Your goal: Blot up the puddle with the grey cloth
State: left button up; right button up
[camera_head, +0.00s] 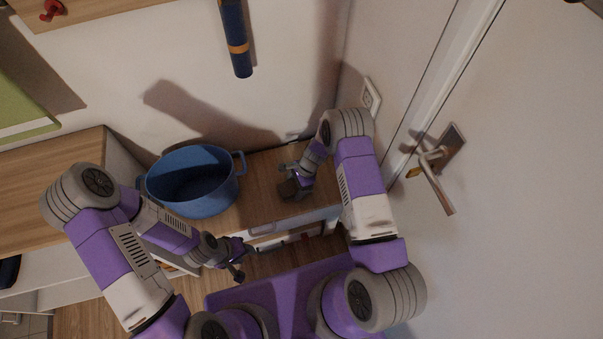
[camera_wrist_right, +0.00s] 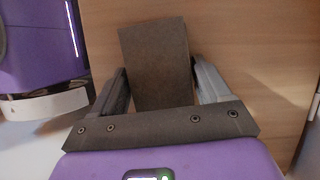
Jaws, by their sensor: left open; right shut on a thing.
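The grey cloth (camera_head: 287,189) looks dark grey-brown and is on or just above the wooden top of the low cabinet. My right gripper (camera_head: 293,183) is over that top and shut on the cloth. In the right wrist view the cloth (camera_wrist_right: 156,50) sits between the two fingers (camera_wrist_right: 160,75) and sticks out past their tips. Whether it touches the wood I cannot tell. I cannot make out the puddle in either view; the cloth and gripper hide part of the surface. My left gripper (camera_head: 238,263) is open and empty, in front of the cabinet.
A blue pot (camera_head: 192,204) with two handles stands on the cabinet top (camera_head: 262,185), left of the cloth. A door with a handle (camera_head: 434,178) is on the right. A dark blue rolled item (camera_head: 235,40) hangs on the wall.

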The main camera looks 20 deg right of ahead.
jog(key=shift+a, duration=1.15)
notch_tip(320, 180, up, 2)
jog(key=shift+r+p, duration=0.1)
jog(key=shift+p, duration=0.5)
jog(key=shift+r+p, duration=2.15)
jog(key=shift+r, duration=0.8)
notch_tip(320, 180, up, 9)
jog(key=s+n+g+h, duration=0.1)
jog(key=s+n+g, duration=0.1)
jog(key=n, duration=0.5)
notch_tip(320, 180, up, 12)
jog(key=n+g+h, duration=0.2)
jog(key=n+h, duration=0.1)
jog(key=n, duration=0.7)
send_over(287, 188)
jog(key=s+d, duration=0.6)
jog(key=shift+s+d+r, duration=0.3)
jog(key=shift+s+d, duration=0.05)
jog(key=shift+d, duration=0.1)
